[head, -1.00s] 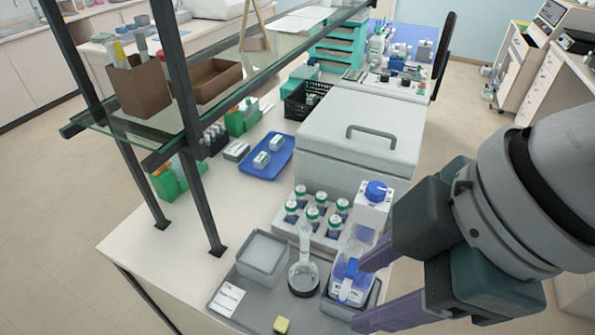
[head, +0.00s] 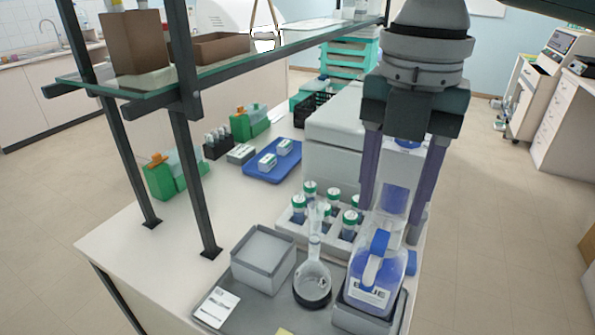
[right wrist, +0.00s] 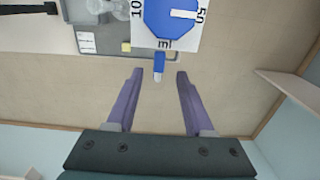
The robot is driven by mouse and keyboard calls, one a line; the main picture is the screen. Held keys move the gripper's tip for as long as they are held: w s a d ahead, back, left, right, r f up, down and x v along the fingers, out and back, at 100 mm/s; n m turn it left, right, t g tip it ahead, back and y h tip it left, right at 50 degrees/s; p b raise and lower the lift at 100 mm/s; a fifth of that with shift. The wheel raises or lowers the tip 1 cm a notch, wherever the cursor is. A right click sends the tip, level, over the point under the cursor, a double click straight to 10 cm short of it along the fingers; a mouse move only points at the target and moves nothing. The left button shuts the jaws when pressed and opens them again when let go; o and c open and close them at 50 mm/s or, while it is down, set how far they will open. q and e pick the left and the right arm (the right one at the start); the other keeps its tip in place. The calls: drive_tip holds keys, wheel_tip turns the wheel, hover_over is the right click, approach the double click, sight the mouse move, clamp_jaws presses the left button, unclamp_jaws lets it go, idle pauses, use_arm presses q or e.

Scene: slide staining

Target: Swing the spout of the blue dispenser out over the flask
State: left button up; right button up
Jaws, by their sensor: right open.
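The blue dispenser (head: 372,288) is a bottle labelled "BLUE" in a grey holder. Its blue spout (head: 379,242) points toward the front of the bench, not over the flask. The clear flask (head: 313,281) stands to the left of the bottle on a dark ring. My right gripper (head: 392,225) is open, pointing down, its fingers on either side of the dispenser's upper part in the head view. In the right wrist view, the dial top (right wrist: 170,14) is beyond the fingers, and the spout (right wrist: 158,66) shows between the open fingertips (right wrist: 159,73). My left gripper is not in view.
A grey tray (head: 246,318) bears the flask and a square grey container (head: 264,262). A rack of green-capped bottles (head: 330,232) stands behind the flask. The glass shelf (head: 130,88) on dark posts is at the left. A blue tray (head: 262,172) lies further back.

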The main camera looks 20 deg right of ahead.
sight(382, 238)
wheel_tip(382, 238, down, 5)
drive_tip(key=shift+f, duration=0.1)
drive_tip(key=shift+c, duration=0.2)
clamp_jaws()
idle(1.3)
